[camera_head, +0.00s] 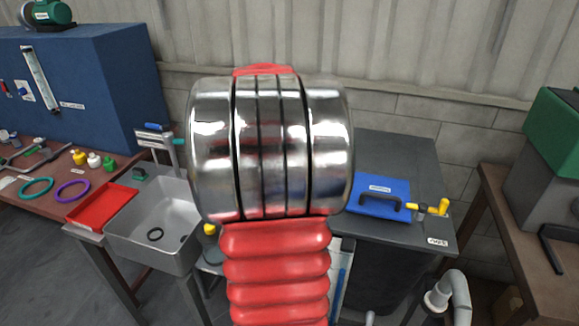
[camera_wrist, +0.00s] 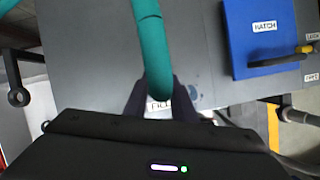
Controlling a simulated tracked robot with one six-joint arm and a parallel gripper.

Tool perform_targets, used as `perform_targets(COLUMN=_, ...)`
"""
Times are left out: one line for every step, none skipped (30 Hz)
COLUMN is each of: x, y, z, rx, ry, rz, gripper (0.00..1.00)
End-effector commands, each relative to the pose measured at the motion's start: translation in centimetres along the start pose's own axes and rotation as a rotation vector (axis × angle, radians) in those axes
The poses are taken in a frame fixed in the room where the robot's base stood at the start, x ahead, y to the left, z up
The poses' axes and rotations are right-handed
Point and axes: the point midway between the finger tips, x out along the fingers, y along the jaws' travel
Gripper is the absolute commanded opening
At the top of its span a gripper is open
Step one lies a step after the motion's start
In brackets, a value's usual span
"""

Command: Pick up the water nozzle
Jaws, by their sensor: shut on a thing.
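My gripper (camera_wrist: 157,92) shows in the wrist view, with its dark fingers closed around the lower end of a smooth teal curved tube (camera_wrist: 149,45). The tube rises from between the fingers and leaves the top edge of the picture. It may be the water nozzle, but no label on it can be read. A white label lies just below the fingers, partly covered. In the head view my own red and chrome arm fills the middle and hides the gripper and most of what it holds.
A dark grey worktop (camera_head: 395,145) carries a blue hatch panel (camera_head: 372,205) with a black handle, beside a yellow valve (camera_head: 432,207). Left of my arm are a metal sink (camera_head: 130,248), a red tray (camera_head: 97,205) and teal and purple rings. A green-topped machine stands right.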

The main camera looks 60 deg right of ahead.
Motion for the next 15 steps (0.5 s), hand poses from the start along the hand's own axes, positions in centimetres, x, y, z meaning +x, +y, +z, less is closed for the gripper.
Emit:
perform_targets(x=0.0, y=0.0, z=0.0, rx=0.0, ry=-0.001, rz=0.0, gripper=0.0)
perform_targets(x=0.0, y=0.0, z=0.0, rx=0.0, ry=0.0, rz=0.0, gripper=0.0)
perform_targets(x=-0.1, y=0.0, z=0.0, rx=0.0, ry=-0.001, rz=0.0, gripper=0.0)
perform_targets(x=-0.1, y=0.0, z=0.1, rx=0.0, ry=-0.001, rz=0.001, gripper=0.0)
perform_targets(x=-0.2, y=0.0, z=0.1, rx=0.0, ry=-0.001, rz=0.001, gripper=0.0)
perform_targets(x=-0.4, y=0.0, z=0.2, rx=0.001, ry=-0.001, rz=0.001, gripper=0.0)
perform_targets(x=-0.6, y=0.0, z=0.3, rx=0.001, ry=-0.001, rz=0.001, gripper=0.0)
perform_targets(x=-0.8, y=0.0, z=0.4, rx=0.001, ry=-0.001, rz=0.0, gripper=0.0)
perform_targets(x=-1.2, y=0.0, z=0.5, rx=0.001, ry=-0.002, rz=0.001, gripper=0.0)
perform_targets(x=-1.5, y=0.0, z=0.7, rx=0.001, ry=-0.003, rz=0.001, gripper=0.0)
perform_targets(x=-1.9, y=0.0, z=0.9, rx=0.0, ry=-0.003, rz=0.002, gripper=0.0)
perform_targets(x=-2.5, y=0.0, z=1.1, rx=0.0, ry=-0.004, rz=0.002, gripper=0.0)
perform_targets(x=-2.9, y=0.0, z=1.3, rx=0.001, ry=-0.004, rz=0.002, gripper=0.0)
perform_targets(x=-3.4, y=0.0, z=1.5, rx=0.001, ry=-0.004, rz=0.002, gripper=0.0)
perform_targets(x=-4.1, y=0.1, z=1.8, rx=0.002, ry=-0.004, rz=0.003, gripper=0.0)
